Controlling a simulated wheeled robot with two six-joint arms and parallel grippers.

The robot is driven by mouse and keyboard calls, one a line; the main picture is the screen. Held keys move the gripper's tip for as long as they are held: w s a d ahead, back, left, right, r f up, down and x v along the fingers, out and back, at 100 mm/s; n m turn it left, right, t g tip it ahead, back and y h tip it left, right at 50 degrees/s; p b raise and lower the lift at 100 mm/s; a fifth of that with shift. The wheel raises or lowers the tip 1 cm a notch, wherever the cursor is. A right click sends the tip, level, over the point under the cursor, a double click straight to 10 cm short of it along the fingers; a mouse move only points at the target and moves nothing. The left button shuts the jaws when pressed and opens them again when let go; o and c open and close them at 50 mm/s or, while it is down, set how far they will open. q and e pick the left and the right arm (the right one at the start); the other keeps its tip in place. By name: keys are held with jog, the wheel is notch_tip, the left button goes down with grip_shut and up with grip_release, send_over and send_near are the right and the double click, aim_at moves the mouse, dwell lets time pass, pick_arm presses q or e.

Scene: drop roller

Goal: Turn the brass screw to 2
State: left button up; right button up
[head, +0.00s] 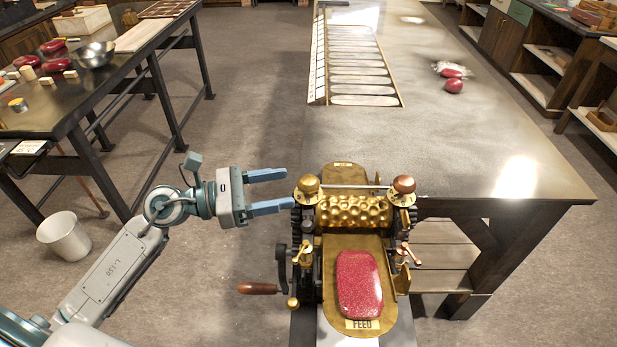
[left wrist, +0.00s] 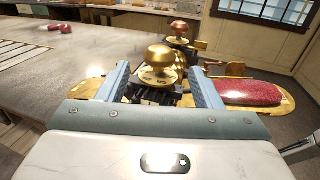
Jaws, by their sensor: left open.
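The brass screw (head: 308,185) is a round gold knob on the left top of the drop roller (head: 353,213). In the left wrist view the brass screw (left wrist: 160,55) stands upright on a numbered dial (left wrist: 158,77), whose setting I cannot read surely. My left gripper (head: 288,190) is open, just left of the screw and pointing at it. In the left wrist view the knob shows between the two blue fingers (left wrist: 158,80), apparently not gripped. A copper-coloured screw (head: 404,185) sits on the roller's right side. My right gripper is not in view.
A red slab (head: 359,284) lies on the brass feed plate. A crank with a wooden handle (head: 258,288) sticks out left, below my gripper. A long table (head: 470,140) with red lumps stands behind. A side table (head: 125,75) and white bucket (head: 64,238) are left.

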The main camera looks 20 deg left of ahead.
aim_at(298, 184)
pick_arm(q)
jog(key=shift+p+x, duration=0.95)
jog(key=shift+x, duration=1)
jog(key=shift+w+d+r+p, duration=0.1)
jog(key=shift+w+d+p, duration=0.3)
jog(key=shift+d, duration=0.2)
jog(key=shift+w+d, duration=0.25)
jog(key=shift+d, duration=0.25)
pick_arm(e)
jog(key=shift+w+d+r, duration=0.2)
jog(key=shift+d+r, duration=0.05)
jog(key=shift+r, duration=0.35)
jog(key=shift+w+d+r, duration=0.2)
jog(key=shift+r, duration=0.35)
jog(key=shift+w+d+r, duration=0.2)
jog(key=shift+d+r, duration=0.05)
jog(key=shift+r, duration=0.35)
